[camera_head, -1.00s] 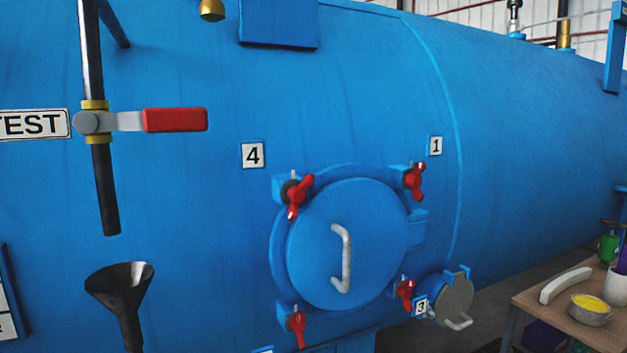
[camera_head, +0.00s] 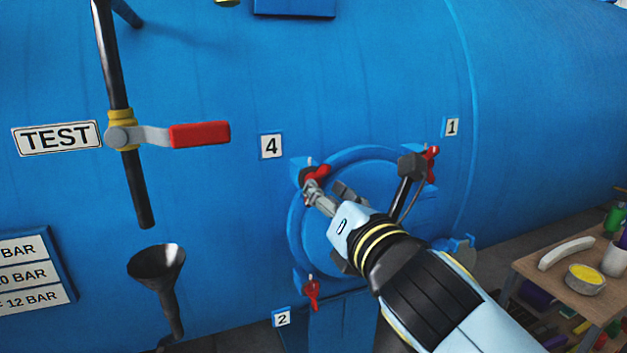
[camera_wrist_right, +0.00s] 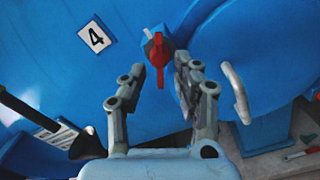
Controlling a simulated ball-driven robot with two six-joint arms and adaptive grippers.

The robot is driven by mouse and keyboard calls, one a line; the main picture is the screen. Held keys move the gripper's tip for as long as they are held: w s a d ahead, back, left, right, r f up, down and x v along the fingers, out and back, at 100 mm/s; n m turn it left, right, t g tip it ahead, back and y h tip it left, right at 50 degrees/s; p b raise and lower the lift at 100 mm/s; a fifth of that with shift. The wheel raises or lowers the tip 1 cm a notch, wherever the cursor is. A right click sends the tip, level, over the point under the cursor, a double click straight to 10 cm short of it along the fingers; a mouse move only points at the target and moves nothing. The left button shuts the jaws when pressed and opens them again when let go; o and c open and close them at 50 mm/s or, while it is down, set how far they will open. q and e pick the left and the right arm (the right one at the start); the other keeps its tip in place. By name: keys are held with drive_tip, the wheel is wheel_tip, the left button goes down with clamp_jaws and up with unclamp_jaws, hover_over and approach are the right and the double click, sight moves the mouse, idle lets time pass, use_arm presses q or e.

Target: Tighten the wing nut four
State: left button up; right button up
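The red wing nut four (camera_head: 317,172) sits at the upper left of the round blue door (camera_head: 318,235), beside the "4" label (camera_head: 271,146). My right gripper (camera_head: 328,189) is in front of the door, with its fingertips close to this nut. In the right wrist view my right gripper (camera_wrist_right: 159,68) is open. The red wing nut (camera_wrist_right: 158,58) shows between and just beyond its fingertips, with its wings roughly in line with the fingers. Contact cannot be made out. The "4" label (camera_wrist_right: 95,38) is at left. My left gripper is not in view.
Other red wing nuts are at the door's upper right (camera_head: 432,160) and lower left (camera_head: 312,292). The pale door handle (camera_wrist_right: 237,95) stands close right of my fingers. A red-handled valve (camera_head: 199,134) and black funnel (camera_head: 157,265) are at left. A wooden table (camera_head: 560,285) stands at right.

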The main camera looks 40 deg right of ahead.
drive_tip(key=x, duration=0.5)
drive_tip(key=shift+w, duration=0.2)
clamp_jaws()
